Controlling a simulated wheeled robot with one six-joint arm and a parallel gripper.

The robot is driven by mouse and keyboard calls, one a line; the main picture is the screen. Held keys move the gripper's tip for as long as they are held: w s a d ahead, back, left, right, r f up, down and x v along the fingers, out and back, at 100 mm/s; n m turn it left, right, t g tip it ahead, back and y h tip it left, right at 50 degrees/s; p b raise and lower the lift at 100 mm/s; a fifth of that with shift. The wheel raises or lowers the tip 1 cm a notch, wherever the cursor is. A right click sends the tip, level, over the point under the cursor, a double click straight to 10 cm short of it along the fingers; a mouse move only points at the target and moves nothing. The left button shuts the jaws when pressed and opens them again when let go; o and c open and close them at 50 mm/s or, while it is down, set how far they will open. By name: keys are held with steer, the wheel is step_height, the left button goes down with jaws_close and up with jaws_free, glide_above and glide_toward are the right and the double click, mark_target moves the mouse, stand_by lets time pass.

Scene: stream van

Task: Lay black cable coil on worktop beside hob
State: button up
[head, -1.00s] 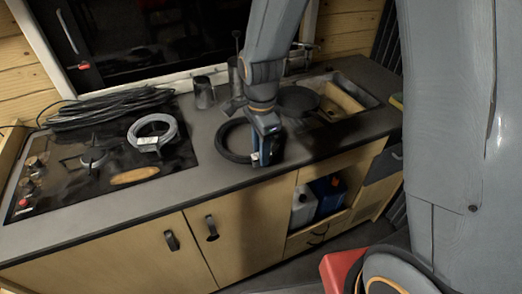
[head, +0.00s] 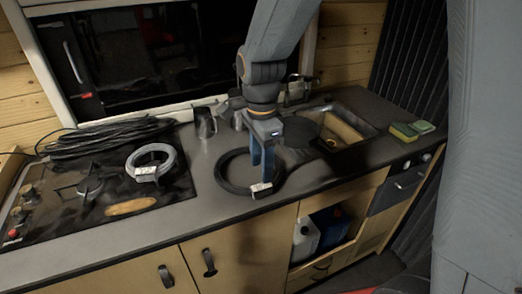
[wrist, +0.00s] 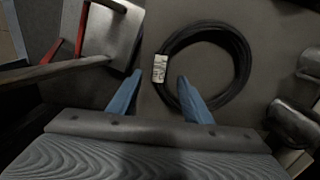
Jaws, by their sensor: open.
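The black cable coil (head: 221,180) with a white tag lies flat on the grey worktop (head: 195,226), between the hob (head: 62,222) and the sink (head: 352,112). In the wrist view the coil (wrist: 242,72) is a full ring with its tag at the left. My gripper (head: 262,174) is open above the tagged side of the coil. In the wrist view my gripper (wrist: 160,75) has one blue finger left of the ring and the other over its inner side. The fingers look apart from the cable, but the exact height is hard to tell.
A metal mug (head: 206,124) stands behind the coil. Sponges (head: 405,132) lie right of the sink. The front worktop strip is clear.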

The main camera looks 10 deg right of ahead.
step_height(320, 180, up, 5)
steer(key=s+d+f+n, duration=0.3)
steer(key=d+n, duration=0.3)
steer(key=n, duration=0.1)
steer(key=s+d+f+n+t, duration=0.1)
steer(key=s+d+f+n, duration=0.3)
steer(key=d+n, duration=0.2)
steer(key=shift+s+f+n+t+b, duration=0.3)
steer(key=shift+n+b, duration=0.15)
steer(key=shift+n, duration=0.45)
